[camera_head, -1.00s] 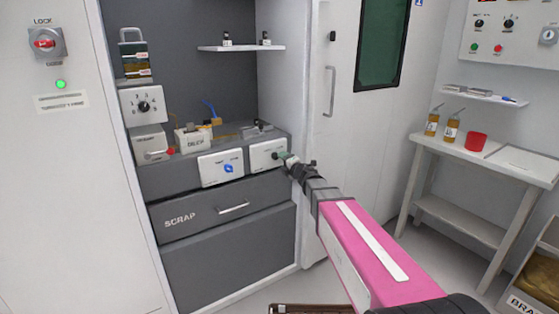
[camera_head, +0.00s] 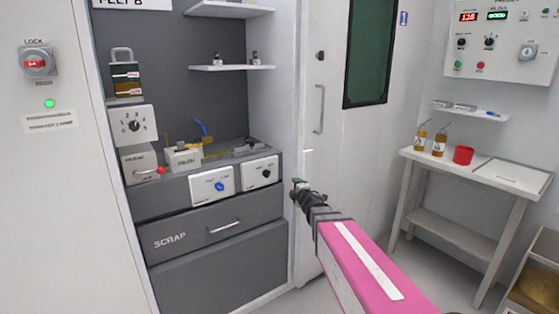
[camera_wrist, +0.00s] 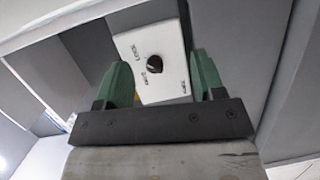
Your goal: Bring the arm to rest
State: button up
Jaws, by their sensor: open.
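My gripper (camera_head: 298,187) is at the end of my pink arm, in front of the right side of the open cell. In the wrist view its two green fingers (camera_wrist: 160,82) stand wide apart with nothing between them. Beyond them is a white panel (camera_wrist: 138,50) with a black knob (camera_wrist: 154,63). The same white panel shows in the head view (camera_head: 261,173), to the left of my gripper and apart from it. The knob is also visible there.
A panel with a blue knob (camera_head: 212,184) stands beside it, above the SCRAP drawer (camera_head: 220,222). The open door (camera_head: 340,130) is just right of my gripper. A side table (camera_head: 500,176) with bottles and a red cup (camera_head: 463,155) stands at the right. Floor between is clear.

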jog(key=s+d+f+m+g+h, duration=0.7)
jog(key=s+d+f+m+h, duration=0.15)
jog(key=d+f+m, duration=0.35)
jog(key=s+f+m+g+y, duration=0.1)
jog(key=s+f+m+g, duration=0.2)
jog(key=s, duration=0.5)
jog(key=s+f+m+g+y, duration=0.2)
jog(key=s+f+m+g, duration=0.2)
jog(key=s, duration=0.5)
jog(key=shift+s+a+m+g, duration=0.2)
jog(key=shift+s+m+g, duration=0.05)
jog(key=shift+m+g, duration=0.75)
